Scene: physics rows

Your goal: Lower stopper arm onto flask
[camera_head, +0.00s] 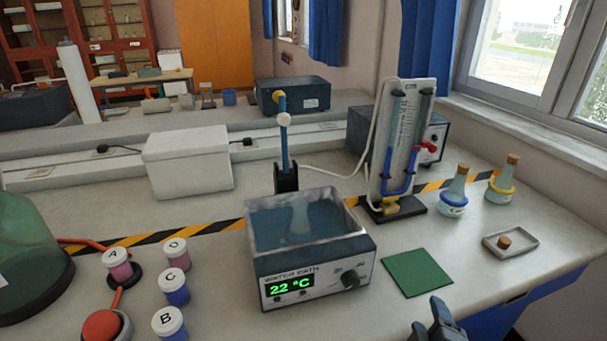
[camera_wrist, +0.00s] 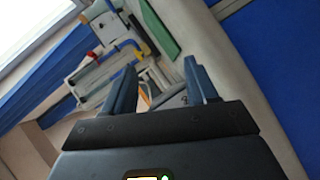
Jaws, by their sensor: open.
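The stopper arm (camera_head: 284,140) is a blue rod standing upright on a dark hinge block (camera_head: 287,180) at the back of the water bath (camera_head: 311,268). It has a white knob (camera_head: 284,119) partway up and an orange-yellow stopper (camera_head: 278,97) near its top. The flask (camera_head: 300,217) is a pale, clear shape standing in the bath's water; its lower part is blurred by the water. My gripper (camera_head: 437,322) is at the lower right, in front of the green mat and well apart from the stopper arm. In the wrist view my gripper (camera_wrist: 163,84) is open and empty.
The bath display reads 22 °C. A green mat (camera_head: 417,272) lies right of it. A manometer board (camera_head: 402,140), two corked flasks (camera_head: 454,193) (camera_head: 500,182) and a small tray (camera_head: 492,246) stand further right. Several lidded jars (camera_head: 173,287) and a green glass vessel (camera_head: 30,255) are left.

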